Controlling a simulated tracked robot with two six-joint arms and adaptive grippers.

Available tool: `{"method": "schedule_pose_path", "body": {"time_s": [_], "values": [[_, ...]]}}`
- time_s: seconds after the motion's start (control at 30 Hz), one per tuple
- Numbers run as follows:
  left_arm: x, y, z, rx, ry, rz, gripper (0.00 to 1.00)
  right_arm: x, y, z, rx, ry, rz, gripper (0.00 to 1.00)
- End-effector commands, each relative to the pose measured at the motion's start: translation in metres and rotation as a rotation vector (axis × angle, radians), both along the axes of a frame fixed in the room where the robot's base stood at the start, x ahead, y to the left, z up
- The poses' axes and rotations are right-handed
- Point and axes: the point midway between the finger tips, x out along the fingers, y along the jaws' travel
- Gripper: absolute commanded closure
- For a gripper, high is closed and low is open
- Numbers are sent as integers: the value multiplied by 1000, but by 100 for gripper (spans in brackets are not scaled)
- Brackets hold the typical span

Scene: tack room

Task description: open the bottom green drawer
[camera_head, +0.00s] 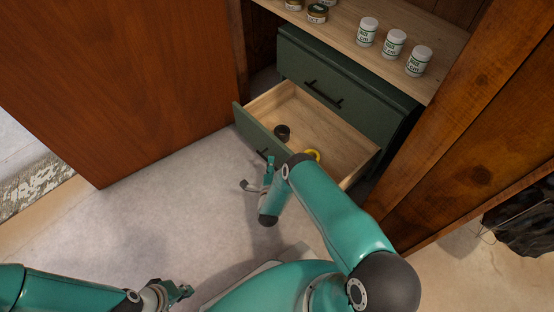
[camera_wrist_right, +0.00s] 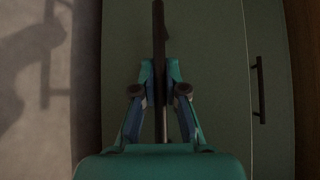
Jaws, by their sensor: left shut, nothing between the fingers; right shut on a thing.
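The bottom green drawer (camera_head: 251,132) stands well out of its cabinet, and its pale wooden inside shows. My right gripper (camera_head: 269,163) is at its front, shut on the dark bar handle (camera_wrist_right: 158,35). In the right wrist view the two fingers (camera_wrist_right: 160,75) close on this handle from both sides, with the green drawer front (camera_wrist_right: 212,60) behind. In the head view my right arm hides the near end of the drawer front. My left gripper (camera_head: 181,290) is shut and empty, low over the floor, far from the drawer.
In the drawer lie a dark round item (camera_head: 282,131) and a yellow ring-like item (camera_head: 312,155), partly hidden. The upper green drawer (camera_head: 345,90) is closed. White jars (camera_head: 394,43) stand on the wooden top. A brown door panel (camera_head: 120,80) stands left. Pale floor (camera_head: 150,210) is clear.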

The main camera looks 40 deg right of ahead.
Motion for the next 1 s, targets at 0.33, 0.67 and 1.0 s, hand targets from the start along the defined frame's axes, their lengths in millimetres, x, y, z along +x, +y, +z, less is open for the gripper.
{"method": "schedule_pose_path", "body": {"time_s": [0.33, 0.67, 1.0], "values": [[0, 0, -1, 0, 0, 0, 100, -3, -6, -2, 4, 4, -7, 79], [0, 0, 0, 0, 0, 0, 100, -4, -7, 0, 2, 2, -12, 63], [0, 0, 0, 0, 0, 0, 100, -26, 11, 3, 4, 5, -8, 63]]}}
